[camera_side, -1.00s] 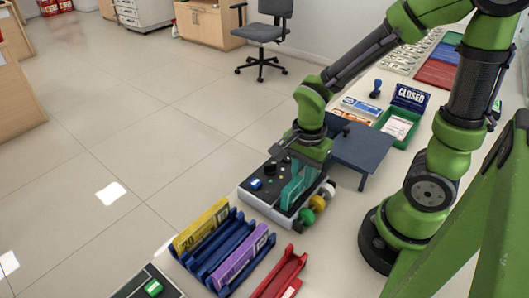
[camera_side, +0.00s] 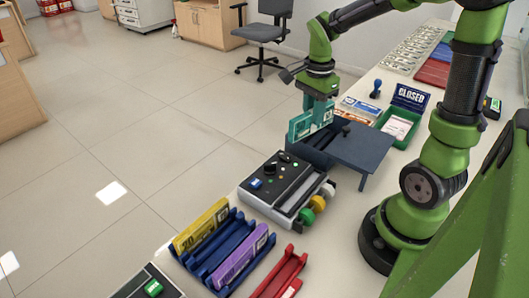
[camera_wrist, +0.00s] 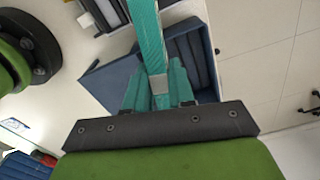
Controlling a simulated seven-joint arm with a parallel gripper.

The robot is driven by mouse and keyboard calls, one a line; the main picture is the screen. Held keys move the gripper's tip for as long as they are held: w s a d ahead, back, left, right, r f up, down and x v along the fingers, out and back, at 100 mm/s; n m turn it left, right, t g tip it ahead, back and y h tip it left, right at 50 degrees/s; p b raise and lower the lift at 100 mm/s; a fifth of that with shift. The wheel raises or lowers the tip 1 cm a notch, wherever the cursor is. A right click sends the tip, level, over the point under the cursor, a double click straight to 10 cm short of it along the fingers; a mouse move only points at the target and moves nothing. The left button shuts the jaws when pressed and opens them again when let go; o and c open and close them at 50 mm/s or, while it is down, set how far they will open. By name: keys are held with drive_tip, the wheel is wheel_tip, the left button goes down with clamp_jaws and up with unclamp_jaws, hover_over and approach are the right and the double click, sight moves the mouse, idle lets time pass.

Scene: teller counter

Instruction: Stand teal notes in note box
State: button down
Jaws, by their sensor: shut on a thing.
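My gripper (camera_side: 312,121) is shut on the teal notes (camera_side: 300,127) and holds them raised, on edge. In the wrist view, the teal notes (camera_wrist: 149,35) stick out as a narrow strip with a grey band between my teal fingers (camera_wrist: 155,95). Below is a dark blue box with dividers (camera_wrist: 205,60), seemingly the note box; in the side view it (camera_side: 310,156) is partly hidden by the gripper and notes. The notes look above it and apart from it.
A dark blue raised stand (camera_side: 365,148) adjoins the box. A grey machine with knobs (camera_side: 285,190) stands nearer the side camera. A blue rack (camera_side: 220,258) holds yellow and purple notes. A green tray (camera_side: 400,125) and a CLOSED sign (camera_side: 410,97) stand beyond the stand.

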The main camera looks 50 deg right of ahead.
drive_tip(key=w+d+f+n, duration=0.2)
drive_tip(key=w+d+f, duration=0.1)
drive_tip(key=d, duration=0.6)
drive_tip(key=shift+w+f+n, duration=0.3)
drive_tip(key=shift+f, duration=0.25)
idle(0.9)
drive_tip(key=shift+f, duration=3.6)
drive_tip(key=c, duration=0.9)
unclamp_jaws()
drive_tip(key=shift+d, duration=0.1)
drive_tip(key=shift+r, duration=3.55)
